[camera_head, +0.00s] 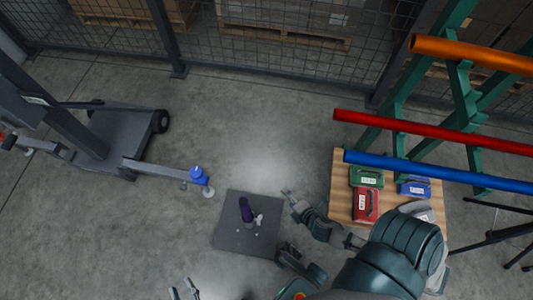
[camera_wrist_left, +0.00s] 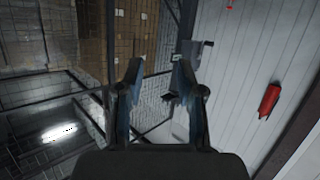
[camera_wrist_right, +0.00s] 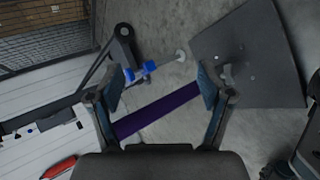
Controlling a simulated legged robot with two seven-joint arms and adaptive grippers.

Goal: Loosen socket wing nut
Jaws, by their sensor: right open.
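A purple post (camera_head: 246,209) stands on a dark square base plate (camera_head: 232,240) on the floor. A pale grey wing nut (camera_head: 258,219) shows beside the post's lower end. In the right wrist view, the post (camera_wrist_right: 160,109) crosses beyond the gap between the fingers, and the wing nut (camera_wrist_right: 226,73) is near the right-hand fingertip; contact cannot be told. My right gripper (camera_head: 288,195) is open, just right of the plate in the head view. My left gripper (camera_head: 185,290) is open and empty at the bottom edge; it also shows in the left wrist view (camera_wrist_left: 158,75).
A wooden table (camera_head: 340,190) with green, red and blue cases stands right, below a rack of coloured pipes (camera_head: 440,130). A grey wheeled lift (camera_head: 110,140) with a blue-knobbed leg (camera_head: 197,174) stands left. Mesh fencing (camera_head: 290,45) runs behind. Floor between is clear.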

